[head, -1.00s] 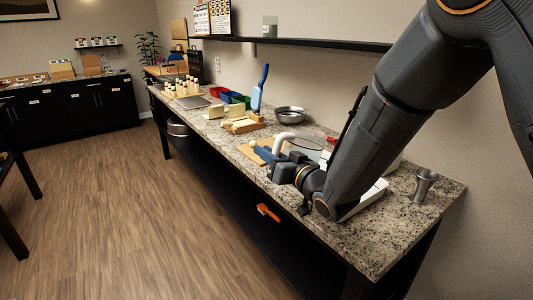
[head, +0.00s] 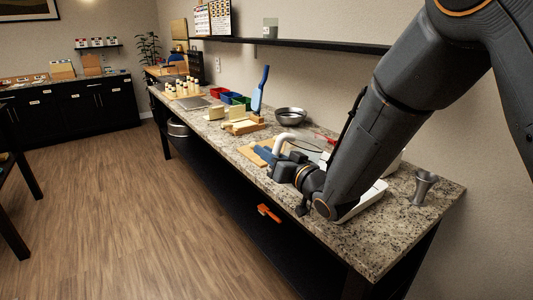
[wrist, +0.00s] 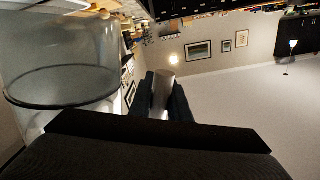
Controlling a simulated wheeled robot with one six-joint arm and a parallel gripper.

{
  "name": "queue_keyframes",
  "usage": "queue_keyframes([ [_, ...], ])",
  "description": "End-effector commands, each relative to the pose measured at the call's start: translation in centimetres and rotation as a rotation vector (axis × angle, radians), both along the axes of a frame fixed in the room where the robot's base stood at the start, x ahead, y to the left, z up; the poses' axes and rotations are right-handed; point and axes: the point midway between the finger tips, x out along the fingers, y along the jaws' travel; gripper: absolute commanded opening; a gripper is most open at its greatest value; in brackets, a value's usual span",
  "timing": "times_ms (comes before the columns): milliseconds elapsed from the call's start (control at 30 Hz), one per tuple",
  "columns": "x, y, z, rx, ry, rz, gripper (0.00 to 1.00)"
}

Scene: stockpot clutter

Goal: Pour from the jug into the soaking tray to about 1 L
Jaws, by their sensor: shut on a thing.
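My gripper (wrist: 162,95) is shut on the handle of the clear jug (wrist: 60,60), which fills the left of the wrist view. In the head view my gripper (head: 284,170) is over the counter, by a pale curved handle-like piece (head: 284,140). The jug has a dark ring around it in the wrist view; I cannot tell whether that is its rim or a liquid line. A white, low-sided thing (head: 368,201) under my arm may be the soaking tray. My arm hides most of it, and its inside and any liquid level cannot be seen.
A metal funnel-shaped cup (head: 423,188) stands near the counter's right end. A wall shelf (head: 300,41) runs above.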

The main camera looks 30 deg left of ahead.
Motion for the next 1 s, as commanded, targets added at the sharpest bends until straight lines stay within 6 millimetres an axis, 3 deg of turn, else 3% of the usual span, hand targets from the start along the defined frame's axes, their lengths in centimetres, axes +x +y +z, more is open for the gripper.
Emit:
queue_keyframes([
  [1000, -0.01, 0.06, 1.03, 0.029, 0.058, 0.001, 0.0],
])
